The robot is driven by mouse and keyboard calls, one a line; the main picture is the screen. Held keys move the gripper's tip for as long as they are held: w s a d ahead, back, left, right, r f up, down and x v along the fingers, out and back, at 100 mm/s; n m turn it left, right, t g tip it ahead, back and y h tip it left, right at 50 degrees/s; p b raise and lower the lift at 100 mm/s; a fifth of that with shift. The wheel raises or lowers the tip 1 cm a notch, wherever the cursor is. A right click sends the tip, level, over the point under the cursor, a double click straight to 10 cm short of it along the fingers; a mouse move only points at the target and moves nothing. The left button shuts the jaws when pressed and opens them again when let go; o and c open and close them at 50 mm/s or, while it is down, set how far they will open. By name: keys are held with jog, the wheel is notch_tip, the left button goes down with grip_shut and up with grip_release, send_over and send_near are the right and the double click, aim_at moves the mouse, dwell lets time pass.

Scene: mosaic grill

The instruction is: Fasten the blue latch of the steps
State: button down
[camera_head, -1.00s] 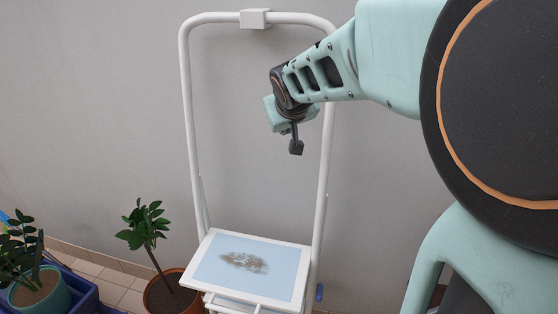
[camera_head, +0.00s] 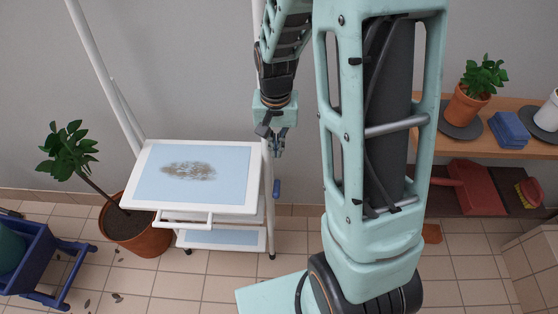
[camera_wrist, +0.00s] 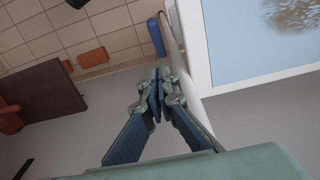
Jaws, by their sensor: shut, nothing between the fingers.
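The white steps (camera_head: 190,208) stand against the wall, with a blue mat on the top tread that has a brown dirty patch. The blue latch (camera_head: 277,187) is a small upright piece at the right side of the steps, below tread height. It shows in the wrist view (camera_wrist: 156,37) as a blue cylinder beside the white frame. My gripper (camera_head: 278,152) is shut and empty, above the latch and just right of the tread, pointing down. In the wrist view its fingertips (camera_wrist: 157,78) meet a little short of the latch, apart from it in the picture.
A potted plant (camera_head: 140,235) stands left of the steps, and a blue cart (camera_head: 40,255) is further left. On the right, a wooden shelf (camera_head: 530,150) holds a plant and blue cloths; a red dustpan (camera_head: 475,188) and brush lie below. Floor in front is partly clear.

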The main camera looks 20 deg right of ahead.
jog(key=b, duration=0.2)
send_over(276, 187)
jog(key=w, duration=0.2)
jog(key=f, duration=1)
jog(key=shift+s+d, duration=0.2)
jog(key=shift+d, duration=0.1)
jog(key=shift+s+a+f, duration=0.25)
jog(key=shift+s+f, duration=0.45)
jog(key=shift+f, duration=0.15)
jog(key=shift+s+a+f, duration=0.1)
jog(key=shift+s+f, duration=0.2)
jog(key=shift+f, duration=0.2)
jog(key=shift+f+b, duration=0.1)
jog(key=shift+b, duration=0.25)
